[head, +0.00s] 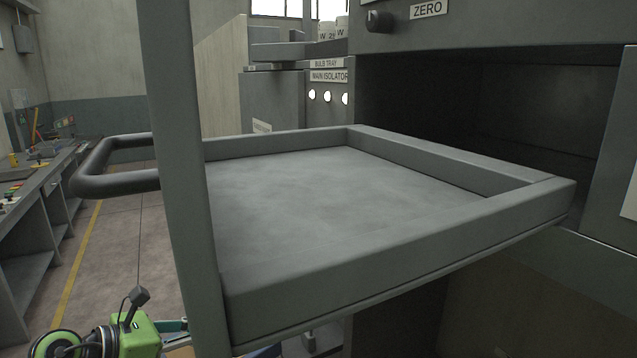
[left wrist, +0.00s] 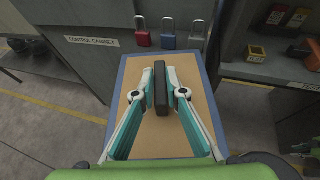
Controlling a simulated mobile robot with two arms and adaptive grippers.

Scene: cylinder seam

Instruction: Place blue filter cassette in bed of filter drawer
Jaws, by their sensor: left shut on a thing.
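The filter drawer (head: 400,235) is pulled out in the head view, and its flat grey bed (head: 320,190) is empty inside a raised rim. My left gripper (head: 174,327) is low at the bottom left, below the drawer, with its fingertips hidden behind a grey upright. In the left wrist view, my left gripper (left wrist: 161,88) is shut on the dark handle of the blue filter cassette (left wrist: 194,148), a blue-edged panel with a tan face. A small bluish part of the cassette (head: 265,352) shows under the drawer's near edge. My right gripper is not in view.
A grey upright (head: 180,130) and a looped drawer handle (head: 90,165) stand at the drawer's left. A dark cabinet opening (head: 480,110) lies behind it. Padlocks (left wrist: 168,35) hang on the control cabinet (left wrist: 75,60). Open floor (head: 115,240) lies left.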

